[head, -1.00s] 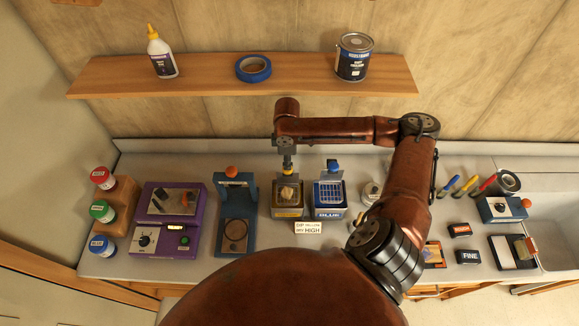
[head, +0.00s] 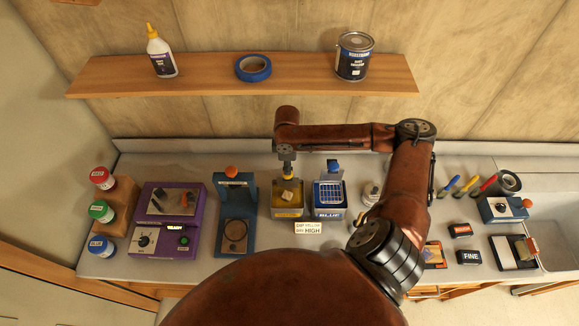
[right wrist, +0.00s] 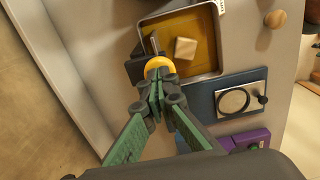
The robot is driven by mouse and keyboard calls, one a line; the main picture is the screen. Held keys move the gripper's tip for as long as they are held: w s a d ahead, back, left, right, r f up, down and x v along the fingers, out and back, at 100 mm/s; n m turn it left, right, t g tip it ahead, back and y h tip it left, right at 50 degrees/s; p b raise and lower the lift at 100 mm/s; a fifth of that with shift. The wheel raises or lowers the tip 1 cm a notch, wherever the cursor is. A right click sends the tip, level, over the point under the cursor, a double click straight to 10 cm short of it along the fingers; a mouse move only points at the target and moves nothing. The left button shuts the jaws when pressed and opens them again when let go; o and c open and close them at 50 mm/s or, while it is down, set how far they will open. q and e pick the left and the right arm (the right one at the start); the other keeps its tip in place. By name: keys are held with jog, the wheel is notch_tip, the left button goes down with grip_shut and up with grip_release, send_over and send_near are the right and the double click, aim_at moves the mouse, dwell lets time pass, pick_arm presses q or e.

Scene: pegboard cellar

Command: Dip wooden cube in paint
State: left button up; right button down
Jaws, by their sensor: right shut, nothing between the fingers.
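The wooden cube (head: 287,195) sits in the yellow paint tank (head: 287,212), with yellow paint around it. In the right wrist view the pale cube (right wrist: 186,48) shows in the amber paint inside the tank's metal rim (right wrist: 219,45). My right gripper (head: 287,173) is shut and empty at the back of this tank. In the right wrist view its closed tips (right wrist: 157,76) are at the yellow knob (right wrist: 158,63) of the tank's lever; whether they touch it is unclear. My left gripper is out of view.
A blue paint tank (head: 329,212) with a raised grid stands right beside the yellow one. A sign (head: 308,228) reads dip yellow, dry high. A blue stand (head: 235,215) and purple machine (head: 165,220) are left. Paint jars (head: 102,211) line the far left. Sanding blocks and a sink are right.

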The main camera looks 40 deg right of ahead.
jog(key=shift+f, duration=1.55)
jog(key=shift+r, duration=0.1)
dwell(0.5)
jog(key=shift+r+p, duration=2.6)
jog(key=shift+p, duration=0.15)
jog(key=shift+r, duration=2.55)
jog(key=shift+r, duration=0.1)
notch_tip(320, 180, up, 5)
jog(key=shift+f, duration=0.1)
